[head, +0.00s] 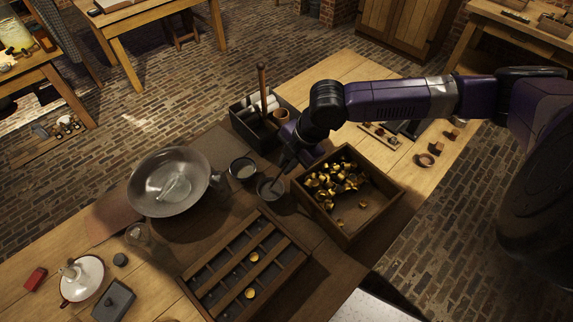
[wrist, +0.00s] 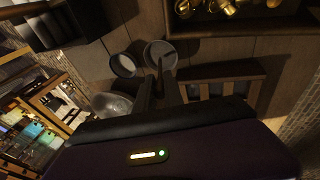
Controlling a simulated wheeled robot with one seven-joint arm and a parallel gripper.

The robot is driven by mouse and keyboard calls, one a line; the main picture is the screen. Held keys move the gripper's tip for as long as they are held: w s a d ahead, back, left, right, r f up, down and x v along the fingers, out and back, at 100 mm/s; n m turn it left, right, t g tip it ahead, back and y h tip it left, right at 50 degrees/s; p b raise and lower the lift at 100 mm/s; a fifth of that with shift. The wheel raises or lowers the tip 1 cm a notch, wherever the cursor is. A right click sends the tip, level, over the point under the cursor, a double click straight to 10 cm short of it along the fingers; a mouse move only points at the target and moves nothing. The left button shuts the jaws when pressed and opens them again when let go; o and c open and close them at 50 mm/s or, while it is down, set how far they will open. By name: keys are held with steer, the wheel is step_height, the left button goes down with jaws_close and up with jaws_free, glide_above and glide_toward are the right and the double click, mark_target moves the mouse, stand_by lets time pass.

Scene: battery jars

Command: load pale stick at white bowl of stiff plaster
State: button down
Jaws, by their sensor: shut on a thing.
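My gripper (head: 285,163) is shut on a thin stick (wrist: 160,73), and the same grip shows in the wrist view (wrist: 160,92). The stick looks dim brown in this light and points down. Its lower end reaches into or just over a small round bowl (head: 270,196) beside the crate; whether it touches the contents I cannot tell. That bowl, with a greyish filling, also shows in the wrist view (wrist: 152,46). A second small pale-filled bowl (head: 243,170) stands to its left, also seen in the wrist view (wrist: 122,66). Which bowl holds stiff plaster I cannot tell.
A wooden crate (head: 390,207) of brassy pieces stands close on the right. A slotted dark tray (head: 212,275) lies in front. A large metal basin (head: 146,190) is at left. A dark box (head: 240,112) with an upright wooden handle stands behind.

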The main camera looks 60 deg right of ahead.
steer(key=shift+r, duration=3.1)
